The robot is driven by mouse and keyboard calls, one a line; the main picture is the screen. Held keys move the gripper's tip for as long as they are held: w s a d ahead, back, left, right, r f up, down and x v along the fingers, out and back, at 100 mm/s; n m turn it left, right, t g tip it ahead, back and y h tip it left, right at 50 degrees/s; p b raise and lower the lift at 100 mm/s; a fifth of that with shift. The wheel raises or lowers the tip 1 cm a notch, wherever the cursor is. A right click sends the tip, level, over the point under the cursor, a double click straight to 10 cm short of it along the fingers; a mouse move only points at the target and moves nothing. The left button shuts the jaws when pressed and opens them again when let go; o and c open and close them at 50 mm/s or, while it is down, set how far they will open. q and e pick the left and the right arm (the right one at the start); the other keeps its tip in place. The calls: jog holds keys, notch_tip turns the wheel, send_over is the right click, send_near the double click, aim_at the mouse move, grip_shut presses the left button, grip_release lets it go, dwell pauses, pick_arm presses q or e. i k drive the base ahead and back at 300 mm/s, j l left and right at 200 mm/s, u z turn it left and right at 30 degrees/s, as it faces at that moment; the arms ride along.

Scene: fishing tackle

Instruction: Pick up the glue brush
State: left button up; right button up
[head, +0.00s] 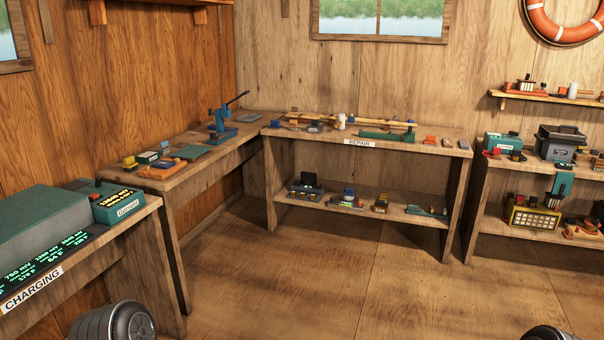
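I cannot make out the glue brush for certain; the small items are too far away to tell apart. A workbench labelled REPAIR (361,143) stands against the back wall. On its top are a small white jar (341,121), a long tan rod (375,122) lying lengthwise, a green tool or stand (388,136), and several small blue, orange and red items. Neither of my grippers is in view.
A side bench (215,150) with a blue press (221,122) joins the repair bench at the left. A CHARGING bench (150,207) stands near left. Shelves with boxes (532,217) are at right. The wooden floor (370,275) between is clear.

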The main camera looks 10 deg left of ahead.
aim_at(165, 148)
jog(key=i+z, duration=0.15)
jog(key=i, duration=1.15)
jog(key=i+z, duration=0.2)
jog(key=i, duration=1.1)
jog(key=i+j+u, duration=0.15)
jog(key=i+u, duration=0.25)
jog(key=i, duration=0.15)
jog(key=i+u, duration=0.35)
jog(key=i, duration=0.2)
jog(key=i+l+u, duration=0.25)
jog(key=i+u, duration=0.15)
jog(key=i, duration=0.15)
jog(key=i+l+u, duration=0.4)
jog(key=i, duration=0.15)
jog(key=i+l+u, duration=0.7)
jog(key=i, duration=0.2)
